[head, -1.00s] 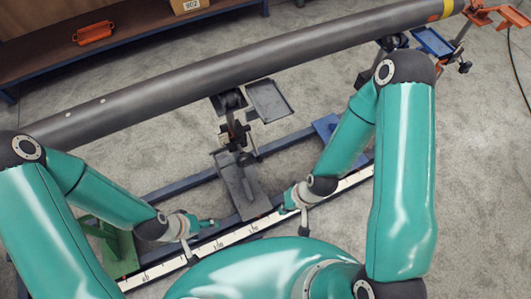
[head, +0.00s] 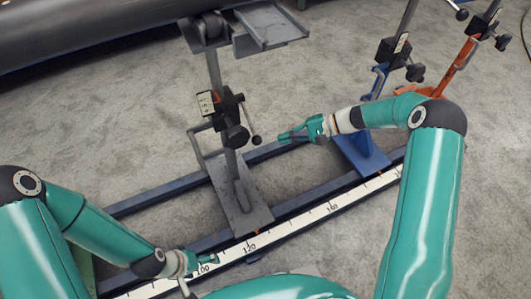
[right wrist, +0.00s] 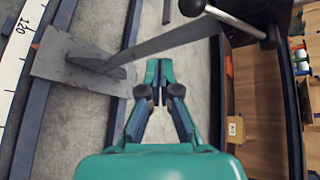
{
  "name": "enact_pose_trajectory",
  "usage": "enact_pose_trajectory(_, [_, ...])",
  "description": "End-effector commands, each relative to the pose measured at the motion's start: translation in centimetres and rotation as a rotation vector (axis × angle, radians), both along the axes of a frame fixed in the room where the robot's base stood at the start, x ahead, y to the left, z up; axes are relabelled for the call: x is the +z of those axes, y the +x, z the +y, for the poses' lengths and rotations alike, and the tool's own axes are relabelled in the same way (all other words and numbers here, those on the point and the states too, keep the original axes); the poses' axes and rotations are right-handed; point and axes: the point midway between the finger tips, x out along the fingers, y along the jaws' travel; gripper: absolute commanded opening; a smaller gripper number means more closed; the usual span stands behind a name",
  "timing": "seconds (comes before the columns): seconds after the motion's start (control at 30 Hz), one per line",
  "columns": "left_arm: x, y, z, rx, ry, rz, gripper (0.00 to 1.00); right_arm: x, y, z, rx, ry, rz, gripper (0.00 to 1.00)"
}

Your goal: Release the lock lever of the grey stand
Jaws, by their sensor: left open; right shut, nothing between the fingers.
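The grey stand (head: 215,72) is upright on its base plate (head: 236,205), with a dark clamp block (head: 222,106) on its post. The lock lever (head: 248,121) is a thin rod slanting down to a black ball knob (head: 256,140). In the right wrist view the ball knob (right wrist: 191,7) and rod (right wrist: 232,22) show at the top edge. My right gripper (head: 283,138) is shut and empty, just right of the ball knob and apart from it; its tips also show in the right wrist view (right wrist: 158,68). My left gripper (head: 208,260) is open and empty near the scale rail.
A dark pipe (head: 90,35) crosses the upper left. A grey tray (head: 270,25) sits by the stand's head. A blue stand (head: 362,155) and an orange stand (head: 455,65) are to the right. A rail with a white scale (head: 285,228) runs in front. Bare floor lies left of the grey stand.

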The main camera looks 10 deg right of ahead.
Motion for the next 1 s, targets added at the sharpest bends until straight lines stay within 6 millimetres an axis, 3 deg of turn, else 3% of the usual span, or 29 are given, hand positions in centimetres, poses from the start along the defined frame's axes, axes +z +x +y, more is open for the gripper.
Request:
enact_pose_trajectory(0.03, [-2.5,0.0,0.0,0.000,0.000,-0.001,0.85,-0.8,0.9,-0.8,-0.008,0.039,-0.038,0.00])
enact_pose_trajectory(0.2, [-4.2,0.0,0.0,0.000,0.000,-0.001,0.85,1.1,2.3,-2.2,-0.017,0.133,-0.123,0.00])
enact_pose_trajectory(0.4, [-4.3,0.0,0.0,0.000,0.000,-0.001,0.85,2.1,2.6,-2.6,-0.016,0.157,-0.145,0.00])
enact_pose_trajectory(0.7, [-4.3,0.0,0.0,0.000,0.000,-0.001,0.85,1.9,2.6,-2.3,-0.015,0.155,-0.142,0.00])
enact_pose_trajectory(0.87, [-4.6,0.0,0.0,0.000,0.000,-0.001,0.85,1.5,2.9,-1.1,-0.014,0.157,-0.140,0.00])
enact_pose_trajectory(1.0, [-5.2,0.0,0.0,0.000,0.000,-0.001,0.85,0.9,3.5,1.0,-0.012,0.156,-0.140,0.00])
